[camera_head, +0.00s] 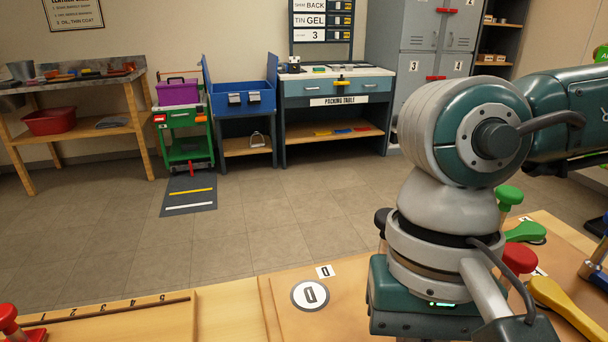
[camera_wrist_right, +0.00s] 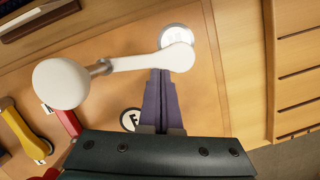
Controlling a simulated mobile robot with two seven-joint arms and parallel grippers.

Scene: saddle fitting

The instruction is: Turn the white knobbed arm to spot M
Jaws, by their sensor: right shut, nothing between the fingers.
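In the right wrist view the white knobbed arm (camera_wrist_right: 135,63) has a large round white knob (camera_wrist_right: 61,84) at its left end. Its other, rounded end partly covers a pale disc (camera_wrist_right: 176,33) on the tan board; I cannot read a letter there. My right gripper (camera_wrist_right: 162,72) is shut and empty, its dark fingertips close to the rounded end of the arm. I cannot tell whether they touch it. In the head view my right arm hides the white arm and the right gripper. Spot M cannot be made out. My left gripper is out of view.
A round spot marked D (camera_head: 310,295) lies on the board. A red knob (camera_head: 518,259), a yellow arm (camera_head: 566,307) and a green arm (camera_head: 525,232) stand close to my right arm. Another lettered spot (camera_wrist_right: 131,119) lies beside the fingers. Slotted wood (camera_wrist_right: 297,75) is at right.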

